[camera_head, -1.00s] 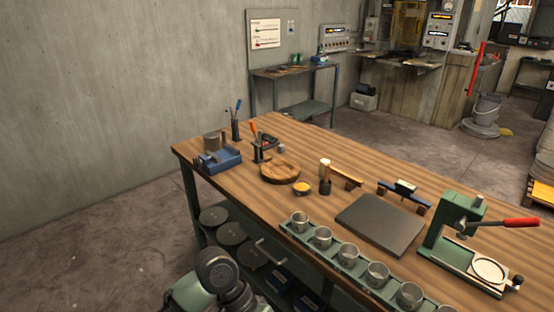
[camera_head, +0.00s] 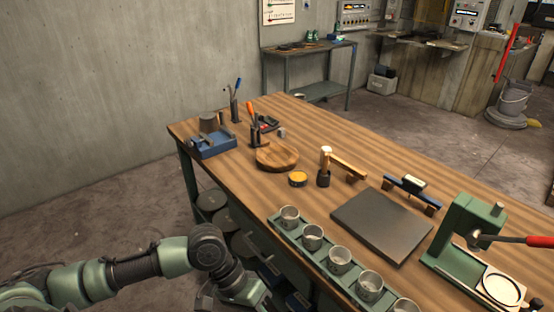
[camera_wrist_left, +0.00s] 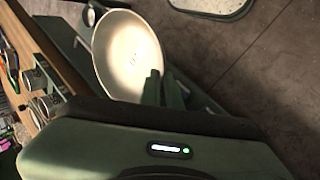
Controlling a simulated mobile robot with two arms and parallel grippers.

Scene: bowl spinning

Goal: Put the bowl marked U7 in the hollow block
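In the left wrist view a pale bowl (camera_wrist_left: 122,48) fills the upper middle, its inside facing the camera. A small dark mark shows inside it, too faint to read surely. My left gripper (camera_wrist_left: 161,88) has one finger over the bowl's inside and the other just outside its rim; it looks shut on the rim. In the head view my left arm comes in from the lower left, and its gripper is hidden below the frame. The hollow block (camera_head: 277,158), round and wooden with a dished top, sits on the bench, empty. My right gripper is not in view.
A green rack (camera_head: 300,248) with several metal cups runs along the bench's front edge. Near the block stand a yellow-topped tin (camera_head: 298,179), a mallet (camera_head: 324,166) and a blue vise (camera_head: 213,145). A dark plate (camera_head: 381,224) and a green press (camera_head: 462,250) lie right.

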